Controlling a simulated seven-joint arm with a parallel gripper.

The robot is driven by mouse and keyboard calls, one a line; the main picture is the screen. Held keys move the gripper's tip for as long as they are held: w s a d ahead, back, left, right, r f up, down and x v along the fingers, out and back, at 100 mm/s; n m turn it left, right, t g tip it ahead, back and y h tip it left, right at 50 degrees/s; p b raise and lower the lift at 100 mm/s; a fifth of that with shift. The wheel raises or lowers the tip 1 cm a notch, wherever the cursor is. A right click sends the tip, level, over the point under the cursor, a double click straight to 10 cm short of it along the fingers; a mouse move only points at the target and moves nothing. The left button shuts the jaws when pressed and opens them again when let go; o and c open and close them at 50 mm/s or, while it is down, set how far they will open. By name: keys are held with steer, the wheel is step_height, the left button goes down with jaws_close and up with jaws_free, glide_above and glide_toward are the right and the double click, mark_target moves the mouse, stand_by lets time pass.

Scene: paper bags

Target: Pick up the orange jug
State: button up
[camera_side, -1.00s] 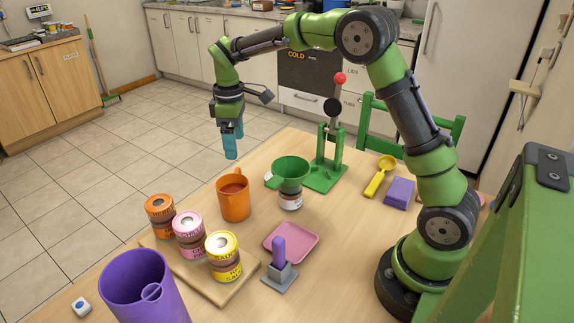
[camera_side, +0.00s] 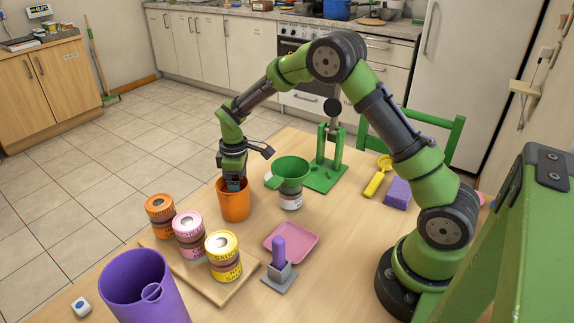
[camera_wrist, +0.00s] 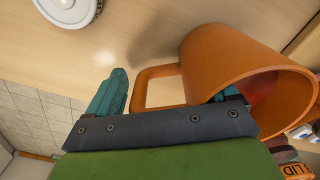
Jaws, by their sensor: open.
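The orange jug (camera_side: 236,208) stands upright on the table, left of the green funnel. My gripper (camera_side: 234,184) points down at its mouth in the side view, with the fingertips partly hidden by the jug. In the wrist view the jug (camera_wrist: 215,55) is at the right with its handle (camera_wrist: 142,92) towards the left. The open gripper (camera_wrist: 168,92) has one teal finger outside, beyond the handle, and the other at the jug's rim, seemingly inside the mouth. The handle and near wall lie between the fingers. Contact cannot be told.
A green funnel (camera_side: 290,170) on a jar stands close right of the jug. A pink tray (camera_side: 291,243), purple bin (camera_side: 140,290) and green press (camera_side: 325,172) are further off.

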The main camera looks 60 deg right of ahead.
steer(key=c, duration=1.5)
step_height(320, 180, up, 9)
steer(key=shift+f, duration=0.1)
steer(key=w+d+r, duration=0.1)
steer(key=d+r, duration=0.1)
steer(key=d, duration=0.4)
steer(key=w+d+r, duration=0.1)
steer(key=d+r, duration=0.2)
steer(key=d, duration=0.3)
steer(key=s+d+r+n+t+h, duration=0.1)
steer(key=s+r+n+t+h, duration=0.2)
steer(key=r+n+t, duration=0.1)
steer(key=shift+d+r+t+h, duration=0.4)
steer(key=shift+r+t, duration=0.3)
steer(key=shift+r, duration=0.45)
